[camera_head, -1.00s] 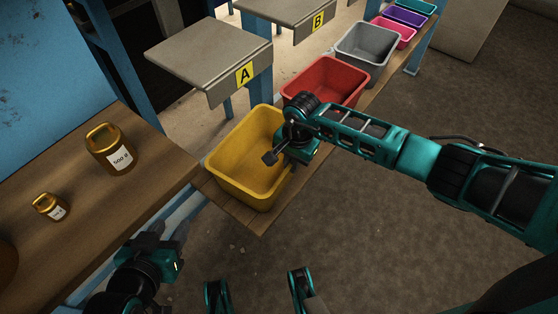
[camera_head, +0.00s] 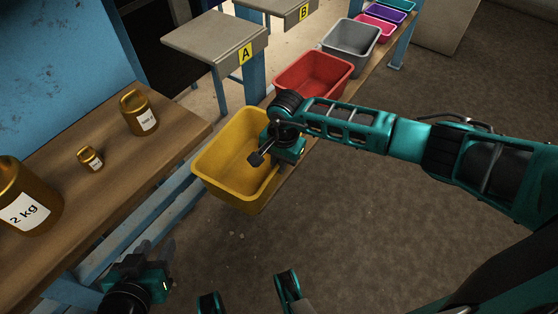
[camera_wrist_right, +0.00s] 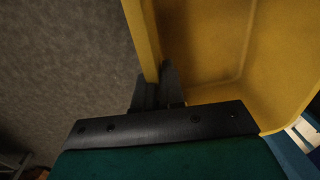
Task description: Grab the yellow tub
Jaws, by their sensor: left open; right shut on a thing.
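The yellow tub (camera_head: 222,163) is upright and empty at the near end of the wooden plank, and its near side covers most of the plank's end. I cannot tell whether its base touches the plank. My right gripper (camera_head: 264,157) is shut on the tub's right rim. In the right wrist view the fingers (camera_wrist_right: 158,92) pinch the yellow wall (camera_wrist_right: 205,45), with one finger inside the tub. My left gripper (camera_head: 155,252) is open and empty, low at the left, apart from the tub.
A red tub (camera_head: 335,82), a grey tub (camera_head: 352,48) and several smaller ones continue along the plank (camera_head: 284,178). Brass weights, including a large one (camera_head: 20,200), stand on the left table (camera_head: 125,185). Platform A (camera_head: 210,38) is behind the tub. Floor at right is clear.

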